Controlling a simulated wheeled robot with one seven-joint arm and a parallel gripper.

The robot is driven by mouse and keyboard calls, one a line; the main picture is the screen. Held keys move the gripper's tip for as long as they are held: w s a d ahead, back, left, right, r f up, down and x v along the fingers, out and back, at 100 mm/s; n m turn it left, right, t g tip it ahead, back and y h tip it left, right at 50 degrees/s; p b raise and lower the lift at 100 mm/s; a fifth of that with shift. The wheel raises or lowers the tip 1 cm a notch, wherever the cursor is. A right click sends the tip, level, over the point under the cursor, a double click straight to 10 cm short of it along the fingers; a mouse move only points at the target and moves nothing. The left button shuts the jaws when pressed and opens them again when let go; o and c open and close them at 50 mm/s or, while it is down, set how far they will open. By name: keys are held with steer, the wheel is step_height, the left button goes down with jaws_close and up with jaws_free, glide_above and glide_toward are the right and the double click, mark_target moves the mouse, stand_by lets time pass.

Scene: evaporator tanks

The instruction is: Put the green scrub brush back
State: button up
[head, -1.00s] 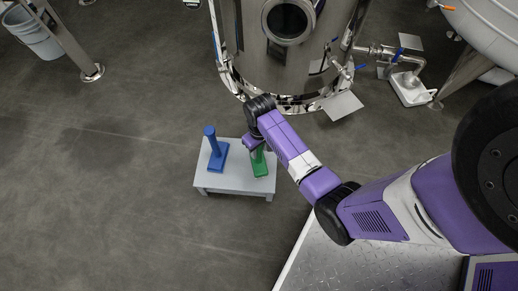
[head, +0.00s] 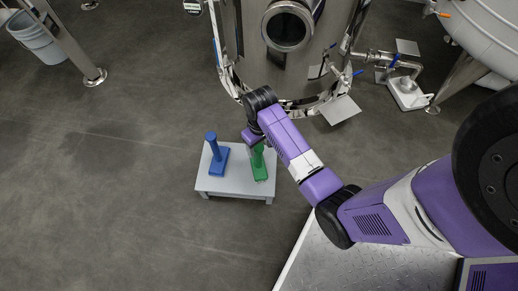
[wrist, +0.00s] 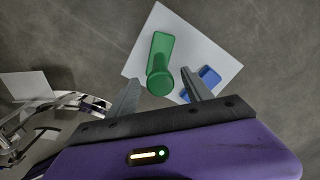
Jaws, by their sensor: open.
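The green scrub brush (head: 259,164) stands on the small grey table (head: 234,190), its handle pointing up. In the wrist view the green brush (wrist: 160,62) shows with its round handle end toward my gripper. My gripper (wrist: 160,88) is open, with its two fingers apart on either side of the handle end in the picture. The fingers do not appear to touch it. In the head view my gripper (head: 254,137) is at the brush's upper end and hides part of it.
A blue brush (head: 216,156) stands on the same table, left of the green one; it also shows in the wrist view (wrist: 208,77). A steel tank (head: 285,70) stands behind the table. Floor left of the table is clear.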

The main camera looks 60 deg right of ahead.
step_height(320, 180, up, 5)
steer(key=shift+r+p, duration=0.2)
steer(key=shift+p, duration=0.55)
steer(key=s+a+n+t+h, duration=0.2)
steer(key=s+a+t, duration=0.5)
steer(key=a, duration=0.5)
steer(key=s+a+r+t, duration=0.2)
steer(key=s+r, duration=0.1)
steer(key=r, duration=0.5)
steer(key=s+a+r+n+t+y, duration=0.1)
steer(key=s+a+r+t, duration=0.1)
steer(key=r, duration=0.7)
steer(key=s+a+r+n+t, duration=0.1)
steer(key=s+a+r+t, duration=0.1)
steer(key=s+r, duration=0.4)
step_height(320, 180, up, 3)
steer(key=shift+a+r+t+y, duration=0.1)
steer(key=shift+a+t+y, duration=0.3)
steer(key=shift+t, duration=0.5)
steer(key=shift+s, duration=0.1)
step_height(320, 180, up, 20)
steer(key=p, duration=2)
